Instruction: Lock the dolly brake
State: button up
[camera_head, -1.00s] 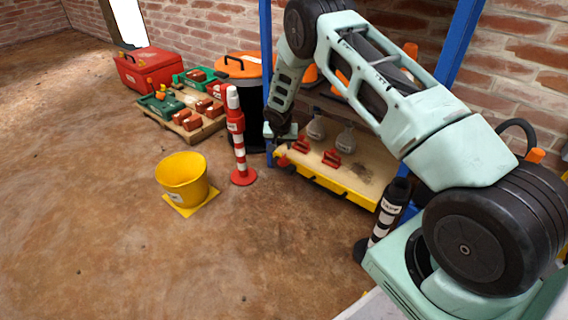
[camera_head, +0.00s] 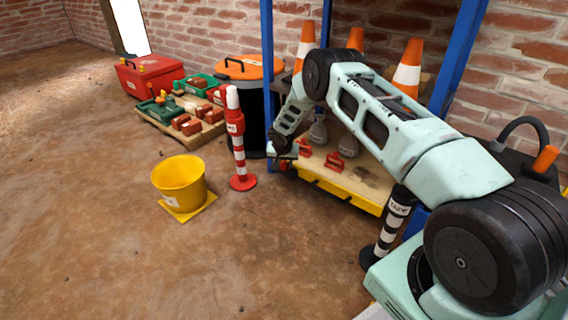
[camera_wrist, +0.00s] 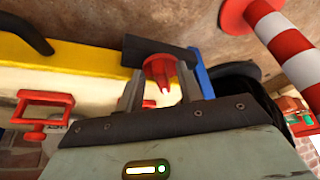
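The dolly (camera_head: 345,182) is a low wooden platform with a yellow front edge, standing under the blue rack. In the wrist view its yellow edge (camera_wrist: 60,60) runs across the upper left. A red, pointed knob-like part (camera_wrist: 160,70), probably the brake, sits by a dark bracket at the dolly's corner. My gripper (camera_wrist: 160,90) has its two grey fingers apart, one on each side of the red part. I cannot tell whether they touch it. In the head view my gripper (camera_head: 283,150) is at the dolly's left front corner, its fingers too small to make out.
Red clamps (camera_head: 334,162) and grey kettlebell-like weights (camera_head: 348,146) stand on the dolly. A red-and-white post (camera_head: 239,150) stands close left of my gripper, and a black-and-white post (camera_head: 389,228) to the right.

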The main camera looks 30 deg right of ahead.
grip_shut()
jog(key=shift+s+d+r+n+p, duration=0.1)
jog(key=shift+n+p, duration=0.2)
jog(key=shift+p, duration=0.1)
jog(key=shift+d+r+n+p, duration=0.1)
jog(key=shift+d+n+p, duration=0.05)
jog(key=shift+n+p, duration=0.45)
jog(key=shift+s+d+n+t+y+p, duration=0.1)
jog(key=shift+d+n+t+y+p, duration=0.05)
jog(key=shift+n+y+p, duration=0.35)
jog(key=shift+s+d+n+t+y+p, duration=0.1)
jog(key=shift+n+t+y+p, duration=0.15)
jog(key=shift+n, duration=0.35)
jog(key=shift+d+f+n+y, duration=0.15)
jog(key=shift+n+y, duration=0.25)
jog(key=shift+n, duration=0.7)
jog(key=shift+d+f+n+y, duration=0.1)
jog(key=shift+d+n+y, duration=0.2)
jog(key=shift+n, duration=0.8)
